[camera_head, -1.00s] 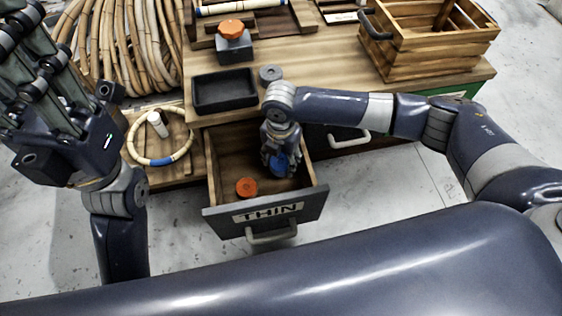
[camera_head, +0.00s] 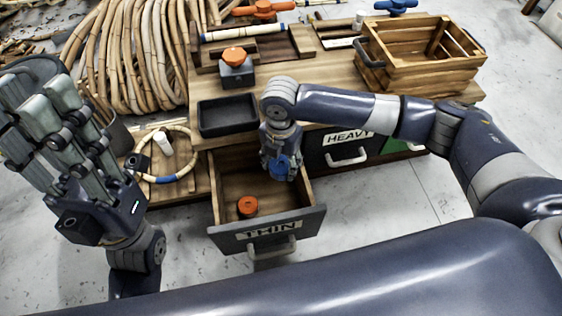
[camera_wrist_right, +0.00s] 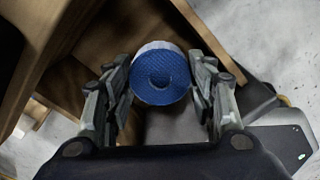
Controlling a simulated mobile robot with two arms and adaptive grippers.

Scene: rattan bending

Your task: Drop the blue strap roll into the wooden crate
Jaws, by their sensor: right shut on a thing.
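The blue strap roll (camera_head: 285,168) is between the fingers of my right gripper (camera_head: 278,158), over the right side of the open THIN drawer. In the right wrist view, the roll (camera_wrist_right: 160,80) shows its round blue face, with a finger of the right gripper (camera_wrist_right: 162,92) against each side. The wooden crate (camera_head: 425,77) stands on the bench at the back right, with slatted walls and a dark handle. My left gripper (camera_head: 50,125) is raised at the left, its fingers apart and empty, away from the bench.
The THIN drawer (camera_head: 230,234) is pulled out and holds an orange roll (camera_head: 247,207). The HEAVY drawer (camera_head: 346,148) is shut. A black tray (camera_head: 229,116) and an orange-knobbed block (camera_head: 236,68) are on the bench. A rattan ring (camera_head: 170,179) lies on a lower board at left.

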